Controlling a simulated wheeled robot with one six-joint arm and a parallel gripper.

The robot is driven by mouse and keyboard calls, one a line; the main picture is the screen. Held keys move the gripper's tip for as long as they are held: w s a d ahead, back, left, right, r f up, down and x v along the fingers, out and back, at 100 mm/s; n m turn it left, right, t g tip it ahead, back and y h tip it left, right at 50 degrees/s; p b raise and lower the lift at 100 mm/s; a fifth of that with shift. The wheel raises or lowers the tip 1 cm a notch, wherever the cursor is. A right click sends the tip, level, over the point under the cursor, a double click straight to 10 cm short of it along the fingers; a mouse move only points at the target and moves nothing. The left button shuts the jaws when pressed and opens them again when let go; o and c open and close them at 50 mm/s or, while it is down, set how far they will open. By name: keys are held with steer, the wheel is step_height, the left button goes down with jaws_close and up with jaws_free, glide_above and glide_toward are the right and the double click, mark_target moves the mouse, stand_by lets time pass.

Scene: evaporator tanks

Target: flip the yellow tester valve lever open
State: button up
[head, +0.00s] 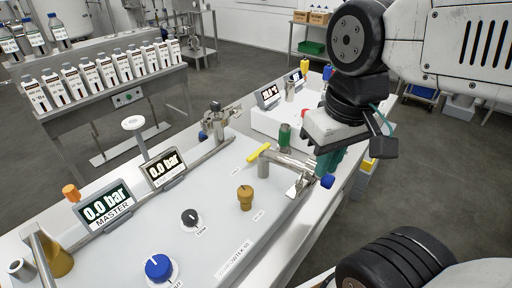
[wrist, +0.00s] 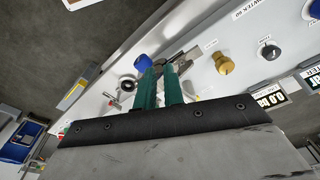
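The yellow lever (head: 259,152) is a short bar at the top of a small grey post on the white panel in the head view. It lies slanted, its right end higher in the picture. I cannot make it out in the wrist view, where my fingers cover part of the panel. My gripper (head: 326,162) is to the right of the lever, apart from it, near the panel's right edge. In the wrist view my gripper (wrist: 159,75) shows two green fingers with a gap between them, and nothing is clearly held. Metal fittings show behind the fingertips.
A blue knob (head: 158,267) and gauges (head: 164,168) are farther left.

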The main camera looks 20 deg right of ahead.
steer(key=shift+w+a+r, duration=0.1)
steer(key=shift+w+r, duration=0.1)
steer(key=shift+w, duration=0.2)
jaws_close()
steer(key=w+r+n, duration=0.1)
steer(key=w, duration=0.2)
steer(key=w+a+g, duration=0.1)
steer(key=w, duration=0.2)
steer(key=w+a+r+n, duration=0.1)
steer(key=w, duration=0.3)
steer(key=shift+a+r+n+g, duration=0.25)
steer(key=shift+r+n+g, duration=0.05)
steer(key=shift+r+g, duration=0.1)
steer(key=w+a+f+n+g, duration=0.1)
steer(key=w+a, duration=0.1)
steer(key=w, duration=0.4)
steer(key=w+a+f+n+h, duration=0.1)
steer(key=w+a+f, duration=0.1)
steer(key=w, duration=0.4)
steer(key=shift+w+a+n+g, duration=0.35)
steer(key=shift+a+n+g, duration=0.05)
steer(key=shift+a, duration=0.45)
steer(key=shift+f, duration=0.1)
steer(key=x, duration=0.9)
steer(key=shift+s+d+f, duration=0.15)
steer(key=shift+f, duration=0.2)
